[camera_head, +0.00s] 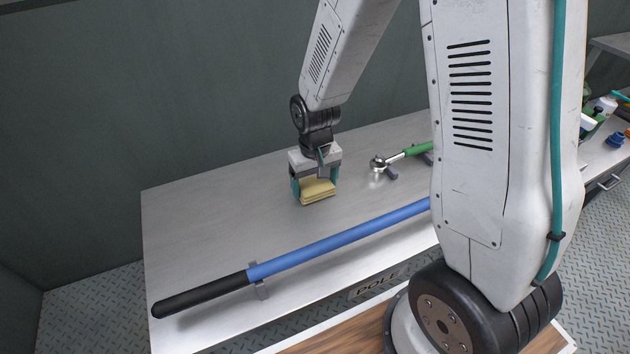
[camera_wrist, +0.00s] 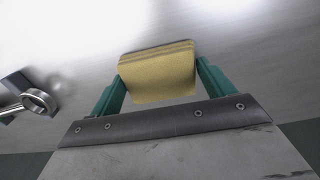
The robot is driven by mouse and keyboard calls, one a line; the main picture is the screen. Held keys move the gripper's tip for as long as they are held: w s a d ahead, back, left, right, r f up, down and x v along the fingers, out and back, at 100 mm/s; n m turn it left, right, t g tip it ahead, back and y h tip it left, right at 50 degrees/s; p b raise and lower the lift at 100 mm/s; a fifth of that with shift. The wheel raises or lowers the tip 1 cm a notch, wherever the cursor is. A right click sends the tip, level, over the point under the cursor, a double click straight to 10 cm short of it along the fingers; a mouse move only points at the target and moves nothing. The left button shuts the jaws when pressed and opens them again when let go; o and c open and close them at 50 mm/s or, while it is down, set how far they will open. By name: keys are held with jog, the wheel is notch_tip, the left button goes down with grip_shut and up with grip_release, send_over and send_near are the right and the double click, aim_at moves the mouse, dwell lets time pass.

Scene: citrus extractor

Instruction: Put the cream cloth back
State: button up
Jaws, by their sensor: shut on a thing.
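The cream cloth (camera_head: 317,191) is a folded, yellowish stack with several layers. My gripper (camera_head: 315,186) points down over the metal bench, with its green fingers shut on the cloth from both sides. The wrist view also shows the cloth (camera_wrist: 158,75) between the two green fingers of my gripper (camera_wrist: 160,85). The cloth is at or just above the bench top; I cannot tell whether it touches.
The metal bench (camera_head: 200,222) has bare room left of my gripper. A long blue pole with a black grip (camera_head: 330,243) lies along the front in brackets. A green-handled ratchet (camera_head: 400,155) rests on a holder to the right. A dark wall (camera_head: 150,90) stands behind.

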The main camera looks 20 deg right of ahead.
aim_at(315, 188)
jog(key=shift+f, duration=0.2)
jog(key=o, duration=0.9)
jog(key=shift+r, duration=0.15)
jog(key=r, duration=0.8)
jog(key=shift+s+a+r, duration=0.1)
jog(key=shift+s+r, duration=0.05)
jog(key=shift+s, duration=0.25)
jog(key=shift+t, duration=0.6)
jog(key=s+d+r, duration=0.1)
jog(key=s+r, duration=0.5)
jog(key=s, duration=0.1)
jog(key=s+d+r, duration=0.1)
jog(key=s+r, duration=0.4)
jog(key=s, duration=0.2)
jog(key=s+d+r, duration=0.1)
jog(key=s+r, duration=0.5)
jog(key=s, duration=0.1)
jog(key=shift+s+d+r, duration=0.2)
jog(key=shift+s+r, duration=0.05)
jog(key=shift+r, duration=0.05)
